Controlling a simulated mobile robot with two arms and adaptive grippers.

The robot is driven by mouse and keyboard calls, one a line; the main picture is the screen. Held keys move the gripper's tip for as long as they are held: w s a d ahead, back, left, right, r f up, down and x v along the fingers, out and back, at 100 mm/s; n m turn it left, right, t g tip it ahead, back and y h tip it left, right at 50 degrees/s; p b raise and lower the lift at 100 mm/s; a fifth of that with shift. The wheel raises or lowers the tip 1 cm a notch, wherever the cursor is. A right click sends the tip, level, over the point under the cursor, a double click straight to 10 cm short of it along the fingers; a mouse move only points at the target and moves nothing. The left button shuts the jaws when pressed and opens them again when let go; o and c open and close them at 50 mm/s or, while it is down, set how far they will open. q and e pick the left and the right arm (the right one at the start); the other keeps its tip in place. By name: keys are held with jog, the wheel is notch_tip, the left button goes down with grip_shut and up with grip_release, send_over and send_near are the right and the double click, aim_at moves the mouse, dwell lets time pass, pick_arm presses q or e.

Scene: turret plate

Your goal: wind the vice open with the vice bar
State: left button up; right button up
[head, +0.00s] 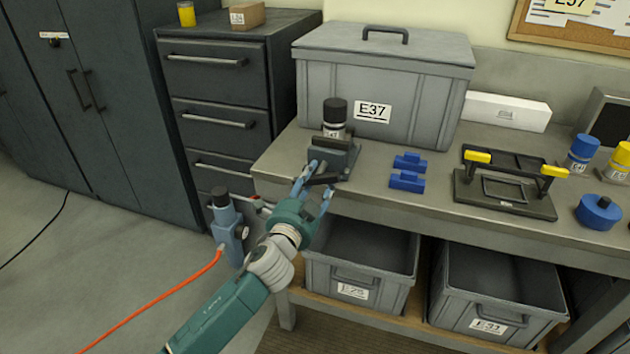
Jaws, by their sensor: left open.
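The dark grey vice (345,158) sits on the left end of the bench top, near the front edge. A black-capped jar (334,118) stands at its jaws; I cannot tell whether it is clamped or just behind them. A short dark bar (325,179) shows at the front of the vice, probably the vice bar. My left gripper (314,181) is open at the front of the vice, its light-blue fingers on either side of the bar. I cannot tell whether they touch it. The fingers partly hide the screw end. My right gripper is out of view.
A large lidded crate E37 (436,100) stands behind the vice. To the right are blue blocks (407,181), a black frame with yellow clips (500,200) and jars. Grey bins (362,262) sit below. A blue-grey device (229,230) with an orange cable is at the bench's left end.

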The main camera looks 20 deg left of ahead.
pick_arm(q)
jog(key=c, duration=1)
grip_shut()
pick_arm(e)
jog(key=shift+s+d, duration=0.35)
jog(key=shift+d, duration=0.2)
pick_arm(q)
jog(key=shift+r+n, duration=0.1)
jog(key=shift+n, duration=0.3)
